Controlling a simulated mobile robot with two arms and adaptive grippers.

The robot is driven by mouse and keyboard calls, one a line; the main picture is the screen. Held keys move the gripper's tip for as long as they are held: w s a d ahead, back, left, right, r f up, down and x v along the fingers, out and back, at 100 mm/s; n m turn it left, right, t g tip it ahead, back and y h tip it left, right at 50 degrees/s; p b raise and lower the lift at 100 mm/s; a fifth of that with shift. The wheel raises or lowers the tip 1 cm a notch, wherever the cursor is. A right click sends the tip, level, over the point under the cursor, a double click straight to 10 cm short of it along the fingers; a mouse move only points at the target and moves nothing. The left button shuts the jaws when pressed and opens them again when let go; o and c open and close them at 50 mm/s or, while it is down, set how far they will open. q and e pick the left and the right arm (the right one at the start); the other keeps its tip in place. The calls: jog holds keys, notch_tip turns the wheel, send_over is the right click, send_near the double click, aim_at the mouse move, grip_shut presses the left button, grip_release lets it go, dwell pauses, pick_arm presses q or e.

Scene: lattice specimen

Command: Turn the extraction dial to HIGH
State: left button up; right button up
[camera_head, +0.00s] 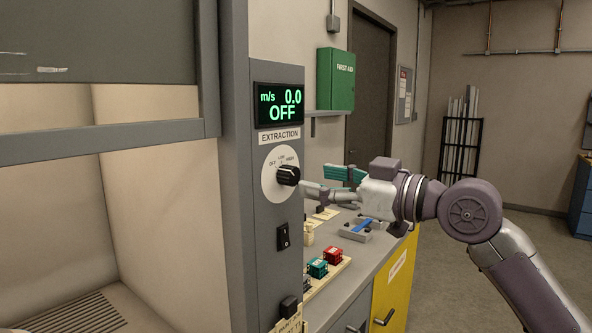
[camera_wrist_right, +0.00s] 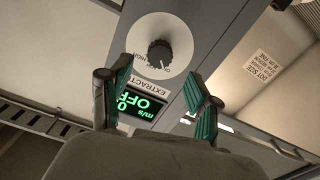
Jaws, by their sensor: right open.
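The extraction dial is a black knob (camera_head: 288,176) on a round white plate (camera_head: 272,186) marked OFF, LOW and HIGH, on a grey upright panel (camera_head: 262,232). The display (camera_head: 279,107) above it reads m/s 0.0 and OFF. My right gripper (camera_head: 328,186) is just right of the knob, its arm coming in from the right. In the right wrist view my right gripper (camera_wrist_right: 160,100) is open with green-padded fingers and nothing between them touching. The knob (camera_wrist_right: 160,54) shows ahead of and beyond the fingertips there, apart from them. My left gripper is out of view.
A black rocker switch (camera_head: 283,237) sits below the dial. The bench behind holds red and green blocks (camera_head: 325,261) and a grey tray with a blue bar (camera_head: 362,228). A fume hood sash (camera_head: 110,138) is at left. A green first aid box (camera_head: 336,79) hangs behind.

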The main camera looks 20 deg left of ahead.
aim_at(295, 176)
jog(key=p+x, duration=0.1)
jog(key=x, duration=0.5)
jog(key=shift+c, duration=0.3)
jog(key=c, duration=1.1)
